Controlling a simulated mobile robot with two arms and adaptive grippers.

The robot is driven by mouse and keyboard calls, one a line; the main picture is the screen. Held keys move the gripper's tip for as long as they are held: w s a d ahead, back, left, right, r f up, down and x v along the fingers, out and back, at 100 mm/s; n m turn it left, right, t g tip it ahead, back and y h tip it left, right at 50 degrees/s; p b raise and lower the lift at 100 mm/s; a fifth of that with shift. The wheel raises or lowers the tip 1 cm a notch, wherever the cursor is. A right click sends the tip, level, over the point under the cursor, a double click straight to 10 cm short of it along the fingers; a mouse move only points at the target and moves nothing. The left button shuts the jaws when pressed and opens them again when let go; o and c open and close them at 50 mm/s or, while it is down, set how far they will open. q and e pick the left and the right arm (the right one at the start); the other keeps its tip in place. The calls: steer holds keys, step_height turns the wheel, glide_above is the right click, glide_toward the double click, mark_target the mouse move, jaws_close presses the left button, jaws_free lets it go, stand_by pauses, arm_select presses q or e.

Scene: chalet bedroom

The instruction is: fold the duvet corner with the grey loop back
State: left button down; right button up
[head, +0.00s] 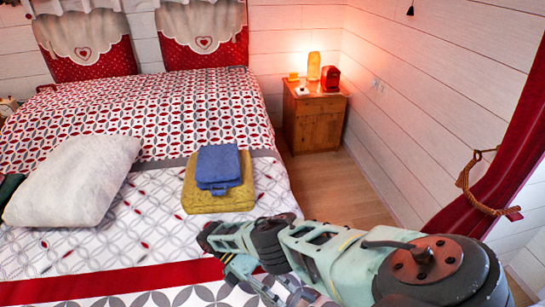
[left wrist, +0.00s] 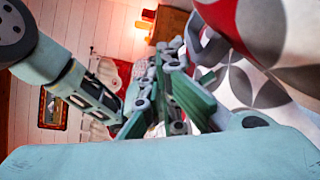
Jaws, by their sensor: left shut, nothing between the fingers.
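The duvet (head: 130,225), white with grey circles and a red band, covers the near part of the bed. In the left wrist view its edge (left wrist: 240,75) hangs at the right. A grey curved piece (left wrist: 208,45), which looks like the loop, shows at that edge. My left gripper (left wrist: 178,60), with green fingers, is shut and empty close beside the loop; I cannot tell whether it touches. In the head view an arm of mine (head: 330,250) reaches in from the right over the duvet's near right side. Its finger end is too cluttered to read, and the arm hides the corner there.
A white pillow (head: 75,180) lies on the bed, with folded yellow (head: 218,200) and blue (head: 217,165) cloths right of it. A wooden nightstand (head: 315,125) with a lit lamp stands against the wall. A red curtain (head: 500,150) hangs at the right. Bare floor (head: 340,190) lies between.

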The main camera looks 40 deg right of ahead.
steer(key=shift+a+f, duration=0.1)
steer(key=shift+f, duration=0.2)
steer(key=shift+c, duration=0.5)
